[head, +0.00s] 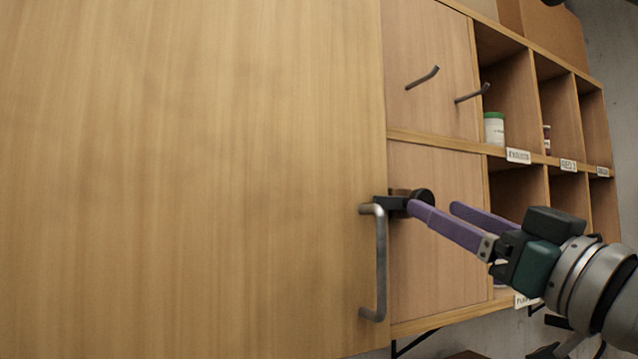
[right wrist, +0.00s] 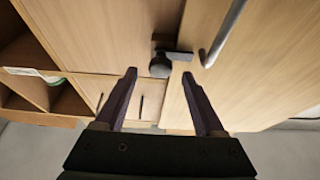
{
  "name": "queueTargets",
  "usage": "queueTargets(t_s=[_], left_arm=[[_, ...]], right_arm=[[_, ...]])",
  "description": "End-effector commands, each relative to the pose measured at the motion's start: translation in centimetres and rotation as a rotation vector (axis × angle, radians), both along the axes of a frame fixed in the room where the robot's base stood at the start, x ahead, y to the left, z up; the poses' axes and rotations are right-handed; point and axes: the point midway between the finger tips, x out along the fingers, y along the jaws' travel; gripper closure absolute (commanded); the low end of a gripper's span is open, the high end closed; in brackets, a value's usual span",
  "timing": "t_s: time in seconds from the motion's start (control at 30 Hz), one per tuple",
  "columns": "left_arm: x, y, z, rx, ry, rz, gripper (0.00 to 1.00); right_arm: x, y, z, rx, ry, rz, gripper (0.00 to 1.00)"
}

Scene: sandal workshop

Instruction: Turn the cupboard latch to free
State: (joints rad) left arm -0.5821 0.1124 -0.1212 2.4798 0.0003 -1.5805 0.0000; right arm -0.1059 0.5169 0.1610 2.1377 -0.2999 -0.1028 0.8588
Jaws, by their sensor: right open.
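The cupboard latch (head: 392,203) is a dark bar with a round black knob, on the right edge of the large wooden cupboard door (head: 200,180). The bar lies sideways across the door edge, just above the grey bar handle (head: 381,265). In the right wrist view the latch knob (right wrist: 160,66) shows beyond the fingertips, roughly centred between them. My right gripper (head: 433,206) comes from the right with its purple fingers apart and empty, close to the knob. I cannot tell whether a finger touches it. My left gripper is not in view.
Open shelf compartments (head: 510,100) with labels stand on the right, one holding a white jar with a green lid (head: 494,129). Two metal pegs (head: 422,78) stick out of the panel above the latch. The door handle is right below the latch.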

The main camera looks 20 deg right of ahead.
Motion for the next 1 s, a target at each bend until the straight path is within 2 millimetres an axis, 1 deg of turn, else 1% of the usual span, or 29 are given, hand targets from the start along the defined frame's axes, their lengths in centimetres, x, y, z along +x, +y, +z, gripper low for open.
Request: queueTargets(t_s=[0.03, 0.2, 0.33, 0.57, 1.0], left_arm=[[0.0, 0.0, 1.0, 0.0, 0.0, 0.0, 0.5], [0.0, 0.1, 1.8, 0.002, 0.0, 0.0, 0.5], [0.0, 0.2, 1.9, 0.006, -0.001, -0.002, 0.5], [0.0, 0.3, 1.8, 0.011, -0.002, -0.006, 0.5], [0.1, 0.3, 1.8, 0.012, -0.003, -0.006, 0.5]], right_arm=[[0.7, 0.0, 0.9, 0.001, -0.002, -0.001, 0.29], [2.2, 0.2, 1.1, 0.0, 0.0, -0.001, 0.29], [2.6, 0.2, 1.1, -0.001, 0.0, 0.0, 0.29], [2.6, 0.2, 1.0, -0.001, 0.001, 0.0, 0.3], [2.6, 0.2, 1.0, -0.001, 0.001, 0.0, 0.8]])
